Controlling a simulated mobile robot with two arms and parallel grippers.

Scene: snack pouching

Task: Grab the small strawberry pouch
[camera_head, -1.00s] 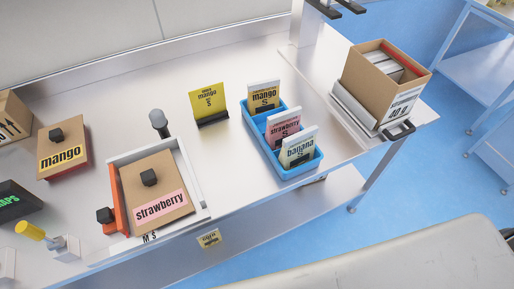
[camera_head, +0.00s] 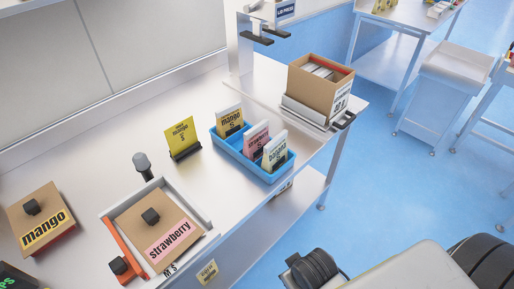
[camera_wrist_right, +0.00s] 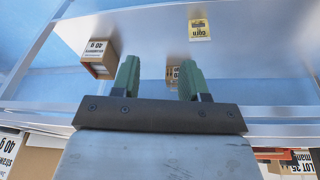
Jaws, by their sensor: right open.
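The small strawberry pouch (camera_head: 256,140), white with a pink label, stands in the middle slot of a blue tray (camera_head: 236,156) on the metal table. A mango pouch (camera_head: 229,121) is behind it and a banana pouch (camera_head: 274,153) in front of it, in the same tray. My right gripper (camera_wrist_right: 158,75) shows in the right wrist view with two green fingers apart and nothing between them. It is away from the strawberry pouch, which does not show in that view. My left gripper is not in view.
A yellow mango card (camera_head: 181,137) stands left of the tray. A cardboard box (camera_head: 318,88) sits behind it at right. A strawberry box (camera_head: 158,229) and a mango box (camera_head: 39,220) lie at left. Blue floor (camera_head: 388,190) is open to the right of the table.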

